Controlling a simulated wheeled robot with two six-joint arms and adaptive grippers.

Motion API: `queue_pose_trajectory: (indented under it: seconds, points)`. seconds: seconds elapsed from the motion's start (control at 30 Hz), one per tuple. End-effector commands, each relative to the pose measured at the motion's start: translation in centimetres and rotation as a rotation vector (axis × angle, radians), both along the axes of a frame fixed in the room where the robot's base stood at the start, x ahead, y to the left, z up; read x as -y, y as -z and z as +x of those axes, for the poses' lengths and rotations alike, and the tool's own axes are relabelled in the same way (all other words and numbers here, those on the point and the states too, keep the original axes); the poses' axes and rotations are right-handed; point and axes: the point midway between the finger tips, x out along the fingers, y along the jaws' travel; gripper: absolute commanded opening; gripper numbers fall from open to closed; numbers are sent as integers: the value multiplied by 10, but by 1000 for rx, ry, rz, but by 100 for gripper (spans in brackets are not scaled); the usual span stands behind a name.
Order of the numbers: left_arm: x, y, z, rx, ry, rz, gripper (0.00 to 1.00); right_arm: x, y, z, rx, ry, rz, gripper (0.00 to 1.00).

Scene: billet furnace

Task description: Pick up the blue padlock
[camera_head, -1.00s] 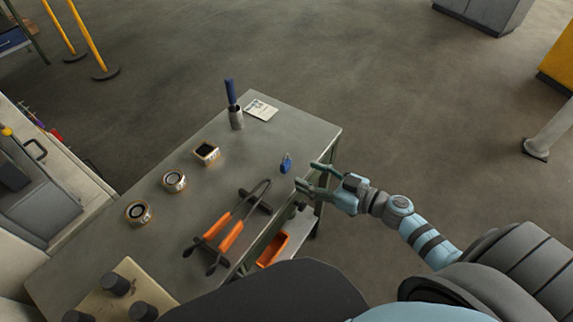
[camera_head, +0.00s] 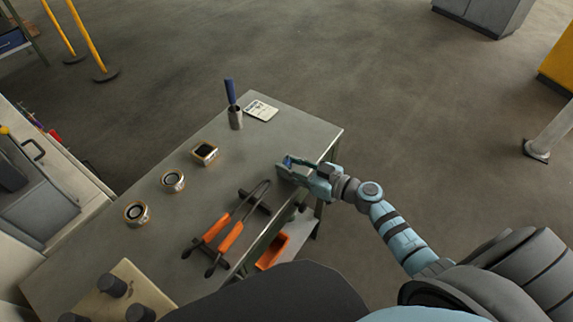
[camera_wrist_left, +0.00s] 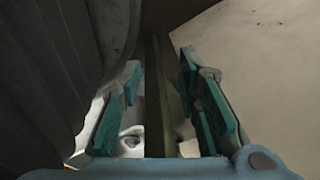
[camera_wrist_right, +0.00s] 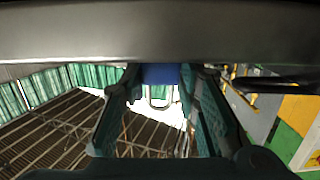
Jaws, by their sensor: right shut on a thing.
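The blue padlock (camera_head: 288,161) is at the right end of the grey table (camera_head: 262,142), mostly hidden by my right gripper (camera_head: 285,167). In the right wrist view, its blue body (camera_wrist_right: 160,74) and metal shackle (camera_wrist_right: 160,101) show between the fingertips. My right gripper is shut on the padlock. I cannot tell whether the padlock still touches the tabletop. My left gripper (camera_wrist_left: 161,105) shows only in the left wrist view, with its teal finger pads wide apart and nothing gripped.
An orange bin (camera_head: 272,250) sits below.

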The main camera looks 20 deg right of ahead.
Motion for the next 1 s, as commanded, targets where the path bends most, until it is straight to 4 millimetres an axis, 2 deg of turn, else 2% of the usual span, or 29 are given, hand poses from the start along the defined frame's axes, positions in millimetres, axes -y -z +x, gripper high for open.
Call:
queue_pose_trajectory:
  seconds: [0.27, 0.43, 0.57, 0.8, 0.9, 1.0]
  points:
    - [0, -1, 0, 0, 0, 0, 31, 0, -1, 0, 1, 0, -1, 0]
    - [0, -14, 0, 0, 0, 0, 31, 0, -19, 0, 0, -1, -1, 0]
    - [0, -39, 0, 0, 0, 0, 31, 0, -52, 0, 2, -1, -2, 0]
    - [0, -100, 0, 0, 0, 0, 31, 0, -138, 0, 2, -2, -3, 0]
    - [0, -119, 0, 0, 0, 0, 31, 0, -166, 0, 1, -1, -2, 0]
    - [0, -132, 0, 0, 0, 0, 31, 0, -186, 0, 1, -1, -2, 0]
